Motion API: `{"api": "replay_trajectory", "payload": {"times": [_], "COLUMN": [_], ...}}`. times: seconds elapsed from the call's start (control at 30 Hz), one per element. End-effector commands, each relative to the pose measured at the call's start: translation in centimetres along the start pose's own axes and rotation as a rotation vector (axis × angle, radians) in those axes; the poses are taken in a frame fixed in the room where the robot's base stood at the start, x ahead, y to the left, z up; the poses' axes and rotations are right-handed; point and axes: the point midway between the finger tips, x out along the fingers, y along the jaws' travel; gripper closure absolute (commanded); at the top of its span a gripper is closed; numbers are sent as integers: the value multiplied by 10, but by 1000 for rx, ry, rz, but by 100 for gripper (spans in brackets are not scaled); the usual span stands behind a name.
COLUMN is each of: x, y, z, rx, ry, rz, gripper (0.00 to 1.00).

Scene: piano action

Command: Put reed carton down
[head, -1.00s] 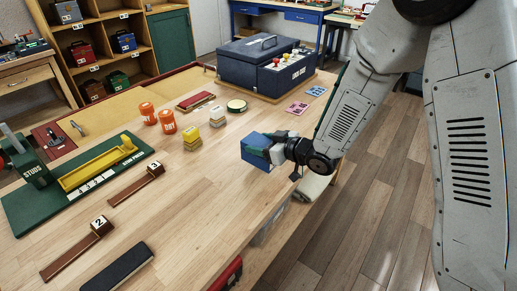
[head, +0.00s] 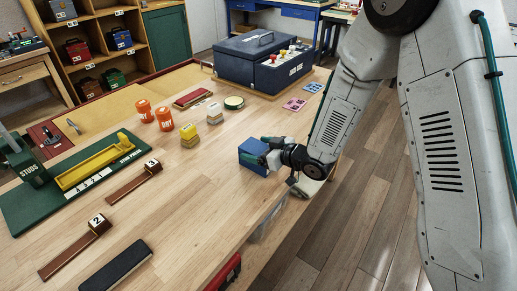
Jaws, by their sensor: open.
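The reed carton looks like the small blue box (head: 252,156) with a green part on its top, near the right edge of the wooden workbench (head: 200,215). It appears to rest on the bench top. My gripper (head: 272,157) is open at the box's right side, close to it. The arm hides part of the contact, so I cannot tell whether the fingers touch the box.
A dark blue machine (head: 262,62) is at the back. A green stud press (head: 85,180) and numbered wooden strips (head: 134,182) lie left. Bare bench surrounds the box.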

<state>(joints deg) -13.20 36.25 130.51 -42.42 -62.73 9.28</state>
Motion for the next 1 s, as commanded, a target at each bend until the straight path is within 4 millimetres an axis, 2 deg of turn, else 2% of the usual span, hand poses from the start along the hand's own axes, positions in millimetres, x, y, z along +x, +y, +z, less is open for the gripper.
{"api": "replay_trajectory", "payload": {"times": [0.17, 0.4, 0.6, 0.8, 1.0], "x": [-17, -70, -105, -120, -121], "y": [1, 1, 1, 0, 1], "z": [-3, -3, -2, -2, -3], "rx": [0, 0, 0, 0, -3], "ry": [1, 1, 0, 1, -4], "rz": [3, 4, 4, 1, 5], "gripper": [17, 17, 17, 17, 17]}}
